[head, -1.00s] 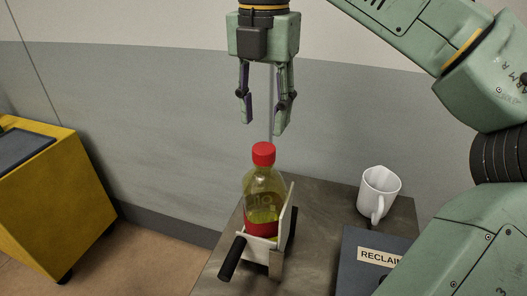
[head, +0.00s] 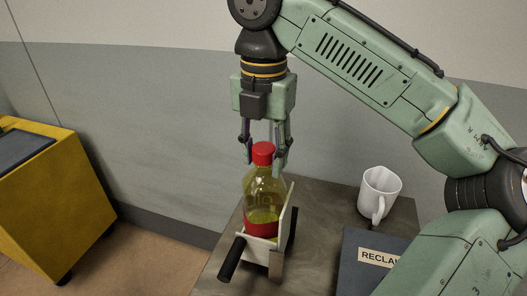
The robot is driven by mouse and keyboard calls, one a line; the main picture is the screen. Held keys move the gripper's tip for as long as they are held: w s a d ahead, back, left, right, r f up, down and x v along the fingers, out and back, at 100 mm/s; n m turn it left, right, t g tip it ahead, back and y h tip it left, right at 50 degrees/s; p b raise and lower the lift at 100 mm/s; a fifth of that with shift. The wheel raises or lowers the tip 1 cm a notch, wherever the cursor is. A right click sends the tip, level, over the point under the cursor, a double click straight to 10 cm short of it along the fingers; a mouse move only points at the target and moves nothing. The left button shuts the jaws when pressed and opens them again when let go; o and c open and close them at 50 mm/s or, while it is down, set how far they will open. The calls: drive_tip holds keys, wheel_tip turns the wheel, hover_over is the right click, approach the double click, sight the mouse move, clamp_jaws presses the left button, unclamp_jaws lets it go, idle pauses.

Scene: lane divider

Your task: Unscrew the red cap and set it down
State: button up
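The red cap (head: 263,152) sits on top of a clear bottle (head: 264,187) with yellow-green liquid and a red label band. The bottle stands upright in a white and grey clamp-like holder (head: 284,222) with black handles on a table. My gripper (head: 262,165) points down over the bottle, with its fingers apart, one to each side of the cap at about its height. A gap shows between the left finger and the cap. Contact on the right side is hard to tell.
A white mug (head: 379,194) stands on the metal table (head: 318,217) to the right. A dark box labelled "RECLAI…" (head: 360,240) is at the table's front right. A yellow cabinet (head: 58,200) stands at the left, apart from the table.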

drive_tip(key=shift+c, duration=0.3)
drive_tip(key=c, duration=0.5)
drive_tip(key=shift+r+n+p, duration=0.15)
drive_tip(key=shift+n+p, duration=0.25)
drive_tip(key=shift+c, duration=0.2)
drive_tip(key=shift+n, duration=0.6)
drive_tip(key=shift+n, duration=0.7)
